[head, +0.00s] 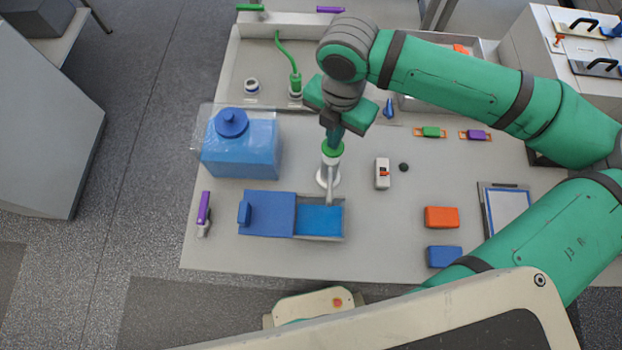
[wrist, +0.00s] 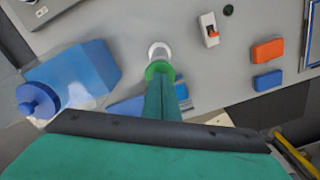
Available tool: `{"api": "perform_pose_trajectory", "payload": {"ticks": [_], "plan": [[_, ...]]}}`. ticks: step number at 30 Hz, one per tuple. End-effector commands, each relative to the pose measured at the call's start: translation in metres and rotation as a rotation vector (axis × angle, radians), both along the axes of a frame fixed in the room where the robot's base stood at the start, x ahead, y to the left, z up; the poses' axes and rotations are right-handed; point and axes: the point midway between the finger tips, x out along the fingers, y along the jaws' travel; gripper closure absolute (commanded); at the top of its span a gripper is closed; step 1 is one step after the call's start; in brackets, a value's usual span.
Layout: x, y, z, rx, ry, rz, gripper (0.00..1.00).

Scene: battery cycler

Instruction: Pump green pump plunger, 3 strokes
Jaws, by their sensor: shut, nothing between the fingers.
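The pump (head: 330,168) stands upright on the bench. It has a white body and base and a green plunger top (head: 333,150), and its spout points down toward the blue tray (head: 318,220). My gripper (head: 334,138) is shut and points down right above the green plunger, with its fingertips at or very near the top. I cannot tell for sure whether they touch. In the wrist view the closed fingers (wrist: 161,92) cover part of the green plunger (wrist: 158,69), and the pump's white base (wrist: 159,51) shows beyond it.
A blue tank (head: 240,148) stands left of the pump. A white switch box (head: 382,173) and a black knob (head: 403,167) are to the right. An orange block (head: 441,217) and a blue block (head: 443,257) lie at the front right. A green-tubed fitting (head: 295,85) stands behind.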

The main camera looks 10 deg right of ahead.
Motion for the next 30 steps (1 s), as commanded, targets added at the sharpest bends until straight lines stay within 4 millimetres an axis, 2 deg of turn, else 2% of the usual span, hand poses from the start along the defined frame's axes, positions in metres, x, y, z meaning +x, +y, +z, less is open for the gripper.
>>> {"api": "perform_pose_trajectory", "payload": {"ticks": [30], "plan": [[-0.001, 0.000, -0.031, 0.000, 0.003, -0.001, 1.00]]}}
